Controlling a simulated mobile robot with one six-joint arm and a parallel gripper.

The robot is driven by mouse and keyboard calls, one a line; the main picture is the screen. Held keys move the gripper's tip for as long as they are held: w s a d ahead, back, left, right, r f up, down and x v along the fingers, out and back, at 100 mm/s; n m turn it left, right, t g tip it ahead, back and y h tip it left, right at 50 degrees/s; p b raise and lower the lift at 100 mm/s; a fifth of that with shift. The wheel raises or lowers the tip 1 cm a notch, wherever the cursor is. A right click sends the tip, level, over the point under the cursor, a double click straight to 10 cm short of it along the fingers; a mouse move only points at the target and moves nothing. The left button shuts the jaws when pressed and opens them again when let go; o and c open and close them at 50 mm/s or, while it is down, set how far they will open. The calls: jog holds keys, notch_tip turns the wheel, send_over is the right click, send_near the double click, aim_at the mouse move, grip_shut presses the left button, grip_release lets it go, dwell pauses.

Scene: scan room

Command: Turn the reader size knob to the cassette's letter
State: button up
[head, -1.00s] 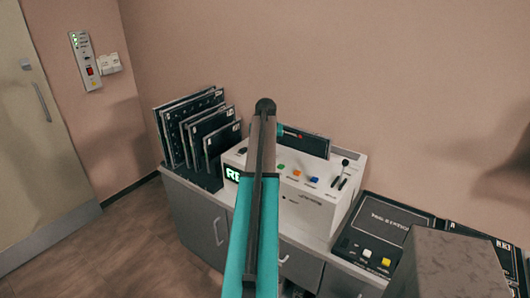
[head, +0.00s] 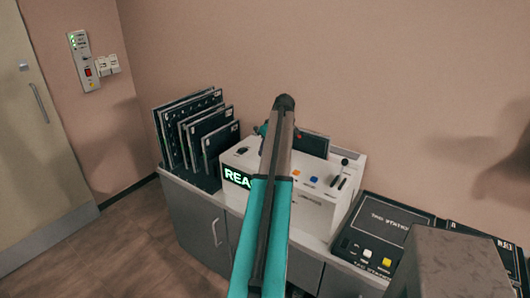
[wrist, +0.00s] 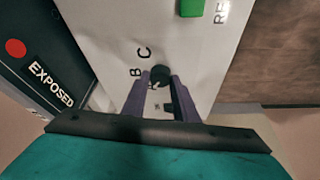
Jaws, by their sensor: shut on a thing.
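The white reader (head: 318,208) stands on the counter, with a lit green sign partly showing. Its black size knob (wrist: 159,76) is between the fingertips of my gripper (wrist: 160,90) in the wrist view, and the fingers are shut on it. Letters B and C are printed around the knob; the other marks are partly hidden by the fingers. A dark cassette (head: 313,146) stands in the reader's top. In the wrist view the cassette (wrist: 28,88) shows a red dot and the word EXPOSED. Its size letter is not readable. My arm hides the knob in the head view.
Several dark cassettes stand in a rack (head: 200,178) left of the reader. A black tag station (head: 385,228) lies to the right. A green button (wrist: 190,8) is close to the knob. A wall panel (head: 84,62) hangs beside the door.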

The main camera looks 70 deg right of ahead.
jog(key=shift+w+d+r+n+y, duration=0.2)
jog(key=shift+w+n+y, duration=0.1)
jog(key=shift+n, duration=0.6)
jog(key=shift+a, duration=0.1)
jog(key=o, duration=1.1)
jog(key=shift+f, duration=0.15)
jog(key=shift+c, duration=0.2)
jog(key=shift+s, duration=0.15)
jog(key=b+v, duration=0.3)
jog(key=v, duration=1)
jog(key=shift+s+r, duration=0.3)
jog(key=shift+s, duration=0.05)
